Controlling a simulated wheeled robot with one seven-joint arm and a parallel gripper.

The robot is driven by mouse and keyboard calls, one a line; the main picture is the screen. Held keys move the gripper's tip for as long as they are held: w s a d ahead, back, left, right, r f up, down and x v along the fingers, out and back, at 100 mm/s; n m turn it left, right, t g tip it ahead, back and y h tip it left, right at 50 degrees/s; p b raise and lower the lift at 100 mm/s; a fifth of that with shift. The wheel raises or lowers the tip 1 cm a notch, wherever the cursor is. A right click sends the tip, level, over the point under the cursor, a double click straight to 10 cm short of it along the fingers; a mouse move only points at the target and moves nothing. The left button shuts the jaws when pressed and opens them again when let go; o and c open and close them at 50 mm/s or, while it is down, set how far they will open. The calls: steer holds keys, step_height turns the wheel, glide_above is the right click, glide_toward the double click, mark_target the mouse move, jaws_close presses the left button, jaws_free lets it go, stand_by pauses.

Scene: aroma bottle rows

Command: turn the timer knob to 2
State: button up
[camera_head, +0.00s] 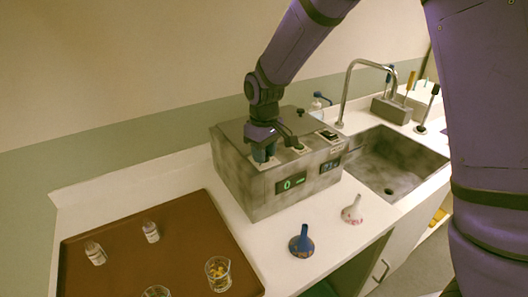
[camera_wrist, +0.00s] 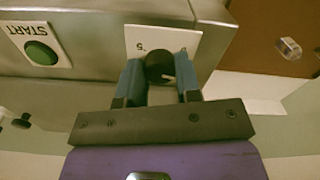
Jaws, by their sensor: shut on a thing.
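The timer knob (camera_wrist: 159,66) is a dark round knob on a white plate (camera_wrist: 184,42) with small numerals, of which a 5 seems readable. A pale pointer mark shows on the knob. My gripper (camera_wrist: 160,78) has its two blue fingers on either side of the knob and is shut on it. In the head view my gripper (camera_head: 264,152) points down at the top front left of the grey box-shaped machine (camera_head: 235,172) and hides the knob. A green display (camera_head: 291,182) on the machine's front seems to read 0.
A green START button (camera_wrist: 40,52) is on the machine beside the knob plate. A brown tray (camera_head: 140,262) with bottles and beakers lies left. A sink (camera_head: 385,165) is right.

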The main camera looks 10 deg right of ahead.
steer(key=m, duration=0.4)
steer(key=shift+m, duration=0.3)
steer(key=m, duration=0.4)
steer(key=shift+r+m, duration=0.1)
steer(key=shift+m, duration=0.3)
steer(key=o, duration=0.9)
step_height(320, 180, up, 11)
steer(key=shift+f, duration=0.15)
